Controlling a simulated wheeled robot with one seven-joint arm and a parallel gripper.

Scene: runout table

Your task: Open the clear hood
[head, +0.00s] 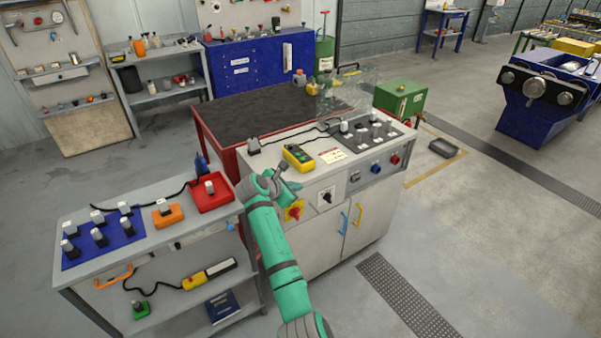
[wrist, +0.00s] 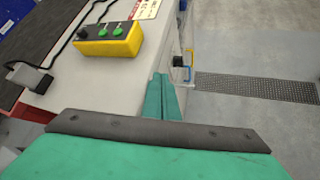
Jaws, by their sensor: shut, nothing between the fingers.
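The clear hood (head: 350,92) is a faint see-through shape at the back edge of the grey console (head: 322,178), near the dark switch panel (head: 385,128) in the head view. Its outline is too faint to tell its exact angle. My gripper (head: 290,178) is at the console's front left, well apart from the hood. In the wrist view my gripper (wrist: 163,95) is shut and empty, with its fingertips close together. The hood does not show in the wrist view.
A yellow control box (head: 298,157) with green buttons lies on the console, close to my gripper. A cart (head: 150,245) with a red tray (head: 211,192) stands at left. Yellow (head: 359,214) and blue handles (head: 345,223) stick out in front.

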